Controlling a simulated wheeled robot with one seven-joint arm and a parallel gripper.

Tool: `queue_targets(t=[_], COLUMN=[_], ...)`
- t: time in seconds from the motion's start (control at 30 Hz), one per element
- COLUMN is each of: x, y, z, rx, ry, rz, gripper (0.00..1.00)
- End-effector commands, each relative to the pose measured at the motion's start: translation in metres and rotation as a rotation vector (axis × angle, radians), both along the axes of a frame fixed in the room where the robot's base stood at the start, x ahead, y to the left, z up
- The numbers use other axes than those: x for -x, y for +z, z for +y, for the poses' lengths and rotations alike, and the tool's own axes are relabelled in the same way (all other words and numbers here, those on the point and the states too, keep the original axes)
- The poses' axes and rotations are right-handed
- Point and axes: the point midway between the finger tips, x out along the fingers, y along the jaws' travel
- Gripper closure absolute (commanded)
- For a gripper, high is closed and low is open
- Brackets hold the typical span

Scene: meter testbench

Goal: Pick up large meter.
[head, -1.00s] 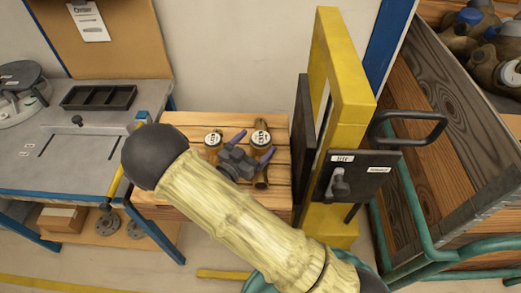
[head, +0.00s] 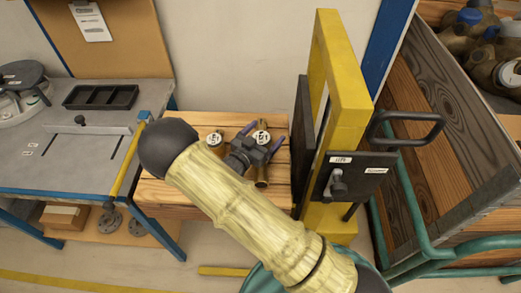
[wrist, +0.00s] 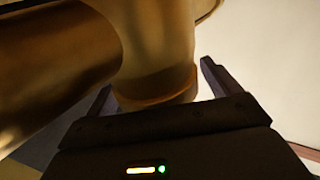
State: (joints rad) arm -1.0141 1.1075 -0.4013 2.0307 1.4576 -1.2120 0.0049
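Two brass meters with white dial faces stand on the slatted wooden surface in the head view. The right one (head: 261,137), which looks slightly larger, is partly covered by my gripper (head: 266,132). Its brass pipe end (head: 261,184) shows below the gripper. The left meter (head: 215,138) stands clear of the fingers. My gripper's two purple fingers are spread on either side of the right meter. In the wrist view, a large brass body (wrist: 160,40) fills the upper left and reaches between the fingers of my gripper (wrist: 157,78). Firm contact is not visible.
A yellow frame (head: 350,95) with dark plates stands close on the right, beside the wooden surface (head: 160,192). A grey workbench (head: 60,170) with a black tray (head: 100,97) is on the left. A wooden crate (head: 440,110) holding brass parts is at far right.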

Motion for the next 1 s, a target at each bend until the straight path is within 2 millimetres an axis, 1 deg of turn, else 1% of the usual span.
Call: queue_targets(t=[0.03, 0.07, 0.1, 0.17, 0.2, 0.27, 0.3, 0.43, 0.47, 0.5, 0.8, 1.0], x=[0.000, 0.000, 0.000, 0.000, 0.000, 0.000, 0.000, 0.000, 0.000, -0.001, -0.001, -0.001], y=[0.000, 0.000, 0.000, 0.000, 0.000, 0.000, 0.000, 0.000, 0.000, 0.003, 0.005, 0.018], z=[0.000, 0.000, 0.000, 0.000, 0.001, 0.001, 0.001, 0.001, 0.001, 0.001, 0.001, 0.001], rx=[0.000, 0.000, 0.000, 0.000, 0.000, 0.000, 0.000, 0.000, 0.000, 0.001, 0.001, -0.001], ry=[0.000, 0.001, 0.001, 0.001, 0.001, 0.001, 0.001, 0.002, 0.002, 0.001, 0.000, 0.000], rz=[0.000, 0.000, 0.000, 0.000, 0.000, 0.000, 0.000, 0.000, 0.000, -0.007, -0.007, -0.008], gripper=[0.20, 0.26, 0.34, 0.46, 0.53, 0.65, 0.73, 0.99, 1.00, 1.00, 1.00, 1.00])
